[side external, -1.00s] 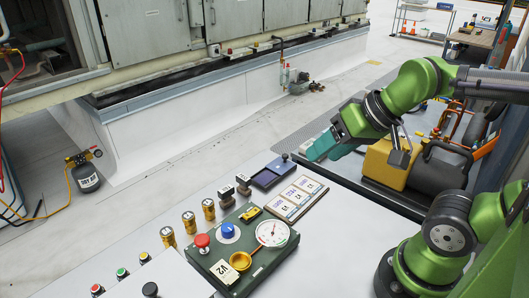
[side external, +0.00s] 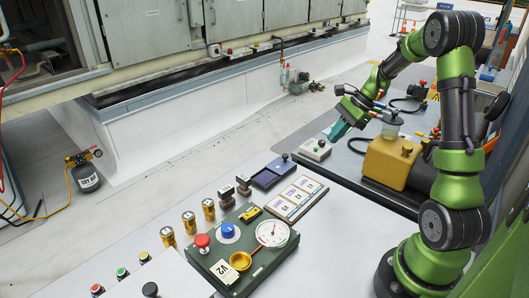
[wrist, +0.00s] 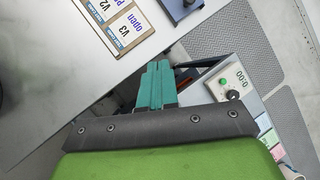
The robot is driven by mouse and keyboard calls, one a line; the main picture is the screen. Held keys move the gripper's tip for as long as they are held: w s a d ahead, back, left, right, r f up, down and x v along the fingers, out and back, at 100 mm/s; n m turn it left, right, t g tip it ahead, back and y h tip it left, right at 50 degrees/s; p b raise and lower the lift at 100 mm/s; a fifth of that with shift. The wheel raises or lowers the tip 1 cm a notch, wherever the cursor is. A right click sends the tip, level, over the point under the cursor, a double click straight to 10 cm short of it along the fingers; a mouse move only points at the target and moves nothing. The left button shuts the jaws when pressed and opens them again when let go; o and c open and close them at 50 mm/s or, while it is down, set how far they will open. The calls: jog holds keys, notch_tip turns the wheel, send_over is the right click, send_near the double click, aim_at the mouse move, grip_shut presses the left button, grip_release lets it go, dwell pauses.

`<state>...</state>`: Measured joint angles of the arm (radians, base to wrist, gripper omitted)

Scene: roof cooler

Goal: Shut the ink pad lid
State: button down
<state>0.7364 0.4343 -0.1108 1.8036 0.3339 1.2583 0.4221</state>
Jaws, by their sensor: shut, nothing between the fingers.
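The ink pad (side external: 264,180) is a small dark blue case with a dark recessed pad, at the far end of the near table. A blue lid part with a round knob (side external: 284,158) is at its far right side, apparently open, though its exact angle is hard to tell. A blue part of the ink pad (wrist: 178,12) shows at the top edge in the wrist view, cut off. My gripper (side external: 338,132) has teal fingers, shut and empty. It is beyond and right of the ink pad, clear of it. The closed fingers also show in the wrist view (wrist: 153,82).
A framed card panel (side external: 298,198) lies right of the ink pad, with stamps (side external: 243,184) to its left. A green gauge box (side external: 240,250) is nearer. A grey box with a green button (side external: 315,149) is close to my gripper, and a yellow machine (side external: 390,160) stands right.

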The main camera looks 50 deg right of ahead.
jog(key=w+a+f+m, duration=0.1)
jog(key=w+f, duration=0.1)
jog(key=w, duration=0.1)
jog(key=w+a+f+m+t, duration=0.1)
jog(key=w+f, duration=0.2)
jog(key=w+a+f+m+y, duration=0.1)
jog(key=w+a+f+m, duration=0.1)
jog(key=w, duration=0.1)
jog(key=shift+f, duration=0.25)
jog(key=shift+w+a+f, duration=0.15)
jog(key=shift+w+a, duration=0.3)
jog(key=shift+w, duration=0.1)
jog(key=shift+a, duration=0.1)
send_near(280, 173)
jog(key=w+a+f, duration=0.1)
jog(key=w+a, duration=0.1)
jog(key=w+a+f, duration=0.2)
jog(key=shift+a+f, duration=0.15)
jog(key=shift+a, duration=0.05)
